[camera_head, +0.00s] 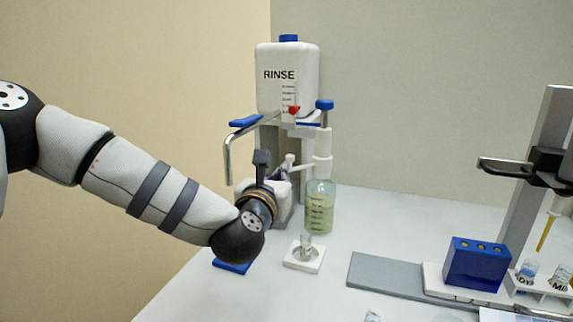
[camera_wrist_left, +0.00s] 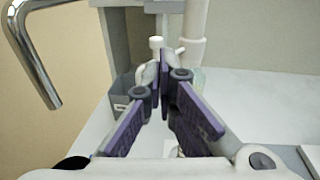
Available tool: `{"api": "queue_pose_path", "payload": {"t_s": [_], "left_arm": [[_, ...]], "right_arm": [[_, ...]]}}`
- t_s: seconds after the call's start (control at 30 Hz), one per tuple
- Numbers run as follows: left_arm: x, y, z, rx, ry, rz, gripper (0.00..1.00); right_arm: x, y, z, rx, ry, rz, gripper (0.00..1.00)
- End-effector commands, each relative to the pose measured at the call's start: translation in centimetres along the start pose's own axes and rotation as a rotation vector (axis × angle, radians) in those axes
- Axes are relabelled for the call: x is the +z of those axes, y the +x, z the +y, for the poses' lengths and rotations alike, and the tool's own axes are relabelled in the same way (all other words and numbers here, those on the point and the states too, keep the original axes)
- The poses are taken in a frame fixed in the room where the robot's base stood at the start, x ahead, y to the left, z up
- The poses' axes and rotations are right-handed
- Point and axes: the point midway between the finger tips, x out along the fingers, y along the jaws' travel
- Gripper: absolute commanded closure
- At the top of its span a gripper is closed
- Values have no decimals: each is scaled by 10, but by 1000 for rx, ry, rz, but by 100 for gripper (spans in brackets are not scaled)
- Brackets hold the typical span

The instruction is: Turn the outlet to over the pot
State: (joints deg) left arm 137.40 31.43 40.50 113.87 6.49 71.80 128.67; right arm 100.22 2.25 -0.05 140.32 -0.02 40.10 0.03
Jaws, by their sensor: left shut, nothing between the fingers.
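The outlet (camera_head: 228,160) is a bent metal tube that reaches out left from below the RINSE bottle (camera_head: 287,78), its end pointing down. In the left wrist view the outlet (camera_wrist_left: 36,58) is at the upper left, beside the fingers and apart from them. My left gripper (camera_head: 262,158) is in front of the dispenser stand, right of the outlet's hanging end. In the left wrist view the left gripper (camera_wrist_left: 164,62) has its fingertips together with nothing between them. I cannot tell which vessel is the pot; my arm may hide it. My right gripper is not in view.
A small glass vessel sits on a white square base (camera_head: 303,266). A blue flat piece (camera_head: 232,267) is partly behind my arm. At the right are a blue block (camera_head: 476,264) and a metal stand (camera_head: 540,150).

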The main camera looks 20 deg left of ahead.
Motion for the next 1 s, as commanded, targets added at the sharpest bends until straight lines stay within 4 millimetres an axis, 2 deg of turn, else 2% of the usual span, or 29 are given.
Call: {"api": "queue_pose_path", "payload": {"t_s": [0.2, 0.4, 1.0], "left_arm": [[-2, 48, 0, 1, 3, 0, 100], [-2, 75, 0, 0, 3, 0, 100], [-2, 86, 5, 7, 1, 1, 100]], "right_arm": [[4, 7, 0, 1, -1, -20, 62], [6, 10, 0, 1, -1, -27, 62], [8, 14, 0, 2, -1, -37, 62]]}}
